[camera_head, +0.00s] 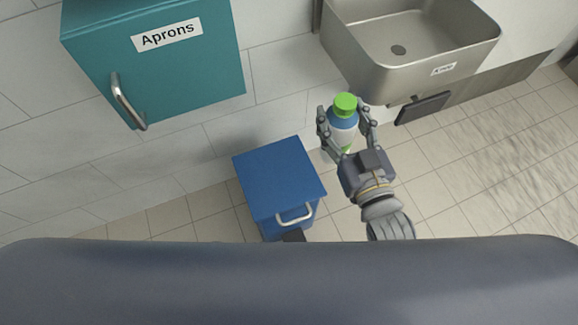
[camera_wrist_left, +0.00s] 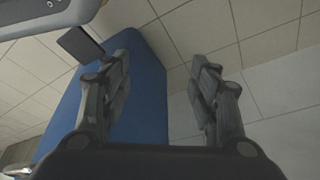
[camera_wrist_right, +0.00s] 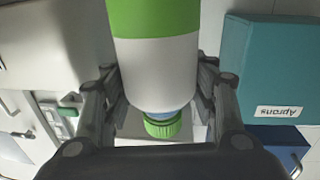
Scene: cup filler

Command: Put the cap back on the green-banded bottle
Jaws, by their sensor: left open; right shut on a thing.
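The green-banded bottle (camera_head: 342,124) has a white body, a blue shoulder and a green band, seen large in the right wrist view (camera_wrist_right: 156,68). My right gripper (camera_head: 343,111) is shut around it, one finger on each side, holding it in the air in front of the sink. A green cap (camera_head: 345,102) sits at the bottle's blue top, and it also shows in the right wrist view (camera_wrist_right: 163,128). I cannot tell whether the cap is fully seated. My left gripper (camera_wrist_left: 161,62) is open and empty in the left wrist view; it is outside the head view.
A blue cabinet (camera_head: 278,172) with a handle stands left of the bottle. A teal Aprons cabinet (camera_head: 190,75) is on the wall at upper left. A metal sink (camera_head: 412,65) is at upper right. Tiled floor (camera_head: 470,170) is clear at right.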

